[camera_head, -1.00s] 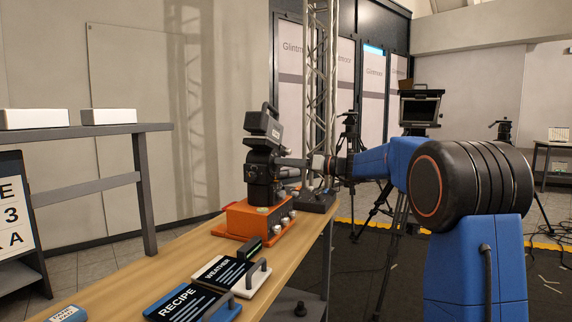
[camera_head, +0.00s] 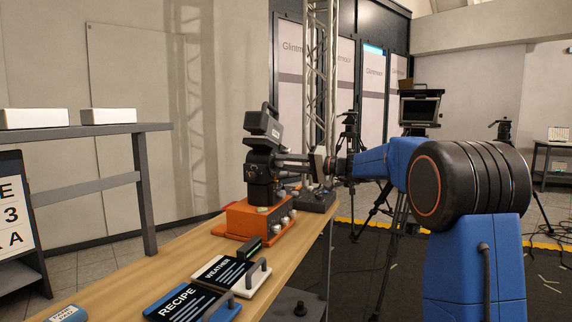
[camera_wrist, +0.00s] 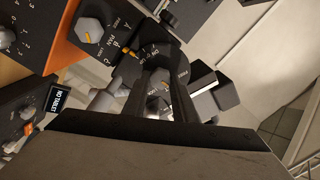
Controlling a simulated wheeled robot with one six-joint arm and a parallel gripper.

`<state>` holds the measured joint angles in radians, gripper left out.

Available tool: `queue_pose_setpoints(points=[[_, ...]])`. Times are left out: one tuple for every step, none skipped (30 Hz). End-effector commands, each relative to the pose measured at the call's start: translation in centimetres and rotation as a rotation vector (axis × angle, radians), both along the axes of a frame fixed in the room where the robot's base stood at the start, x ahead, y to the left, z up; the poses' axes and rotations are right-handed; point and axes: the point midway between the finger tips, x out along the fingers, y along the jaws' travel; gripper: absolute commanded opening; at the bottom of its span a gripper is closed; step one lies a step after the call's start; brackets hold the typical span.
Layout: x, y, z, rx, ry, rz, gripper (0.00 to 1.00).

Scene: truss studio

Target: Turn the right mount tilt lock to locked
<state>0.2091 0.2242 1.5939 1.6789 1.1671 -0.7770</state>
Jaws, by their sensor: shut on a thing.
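A black mount head (camera_head: 262,165) stands upright on an orange base box (camera_head: 240,219) on the wooden bench, with a dark tilted unit (camera_head: 262,124) on top. My gripper (camera_head: 283,162) reaches it from the right, at the side of the head. In the wrist view my gripper (camera_wrist: 162,98) is shut, its two dark fingers on either side of the tilt lock knob (camera_wrist: 160,84). A dark dial face (camera_wrist: 152,54) with pale lettering shows just beyond the fingertips. The lettering and the knob's exact setting are too small to read.
A hexagonal grey knob (camera_wrist: 90,30) with an orange pointer sits beside the dial. A dark box (camera_head: 315,202) stands behind the orange base near a truss (camera_head: 318,90). RECIPE (camera_head: 180,303) and WEATHER (camera_head: 222,272) slates with handles lie in front on the bench.

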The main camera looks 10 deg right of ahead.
Motion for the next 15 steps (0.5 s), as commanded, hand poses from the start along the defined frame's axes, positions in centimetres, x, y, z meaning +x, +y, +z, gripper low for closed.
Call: queue_pose_setpoints(points=[[0.04, -0.08, -0.06, 0.026, 0.037, -0.001, 0.03], [0.04, -0.08, -0.07, 0.042, 0.059, -0.001, 0.03], [0.05, -0.09, -0.09, 0.065, 0.090, -0.001, 0.03], [0.05, -0.08, -0.10, 0.082, 0.114, -0.001, 0.03], [0.05, -0.10, -0.11, 0.098, 0.136, -0.001, 0.03], [0.06, -0.10, -0.13, 0.120, 0.167, -0.001, 0.03], [0.06, -0.10, -0.13, 0.137, 0.191, -0.001, 0.03], [0.07, -0.11, -0.15, 0.154, 0.213, -0.001, 0.03], [0.06, -0.11, -0.17, 0.176, 0.244, -0.001, 0.03], [0.07, -0.11, -0.18, 0.193, 0.268, -0.001, 0.03], [0.08, -0.12, -0.19, 0.210, 0.290, -0.001, 0.03], [0.08, -0.12, -0.21, 0.231, 0.320, -0.001, 0.03], [0.07, -0.11, -0.23, 0.247, 0.342, -0.001, 0.03], [0.08, -0.12, -0.24, 0.263, 0.364, -0.001, 0.03], [0.08, -0.12, -0.26, 0.284, 0.392, -0.002, 0.03]])
